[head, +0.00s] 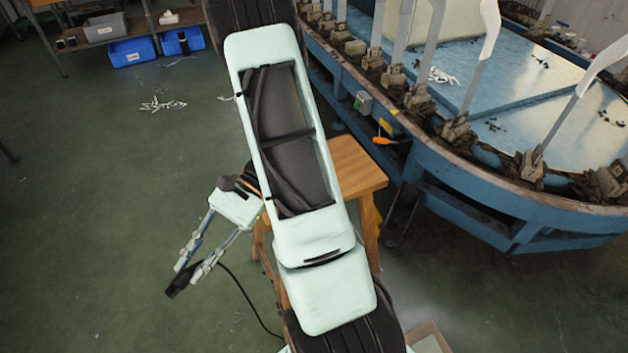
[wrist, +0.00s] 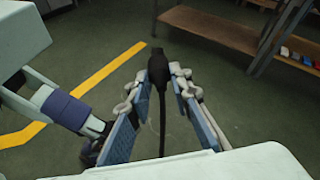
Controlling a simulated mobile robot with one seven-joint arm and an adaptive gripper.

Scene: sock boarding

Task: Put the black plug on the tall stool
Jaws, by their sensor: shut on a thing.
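My gripper (head: 184,276) is left of the wooden stool in the head view and points down and left. It is shut on the black plug (head: 175,288), held clear of the stool. In the wrist view the black plug (wrist: 158,72) sits between the fingertips of my gripper (wrist: 155,84), its dark cord running back toward the camera. The tall stool (head: 359,168) has a square wooden seat. My arm covers much of it, and the visible part of the seat is bare.
A blue machine table (head: 520,215) with several upright boards stands at the right. A wooden shelf (head: 135,28) with bins is at the upper left. Green floor (head: 90,220) is open at the left. A yellow floor line (wrist: 95,80) shows in the wrist view.

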